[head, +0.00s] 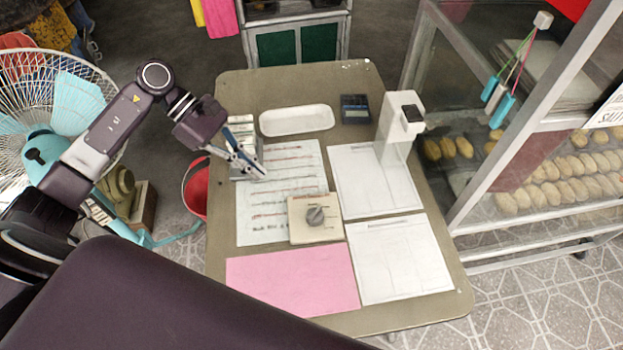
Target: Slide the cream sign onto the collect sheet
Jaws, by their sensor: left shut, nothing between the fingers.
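The cream sign (300,233) is a flat square plate with a grey knob on it. It lies on the lower right of a white sheet with red and dark lines (257,205), near the edges of the neighbouring sheets. A pink sheet (290,282) lies just below it, and two white printed sheets (375,190) (400,262) lie to its right. The print is too small to tell which is the collect sheet. My left gripper (256,172) is shut and empty, over the lined sheet, up and left of the sign. My right gripper is out of view.
A white tray (297,120), a dark calculator (355,108) and a tall white device (399,128) stand at the table's back. A small stacked item (241,130) is beside my left gripper. A glass bread cabinet is at right, a fan (60,105) at left.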

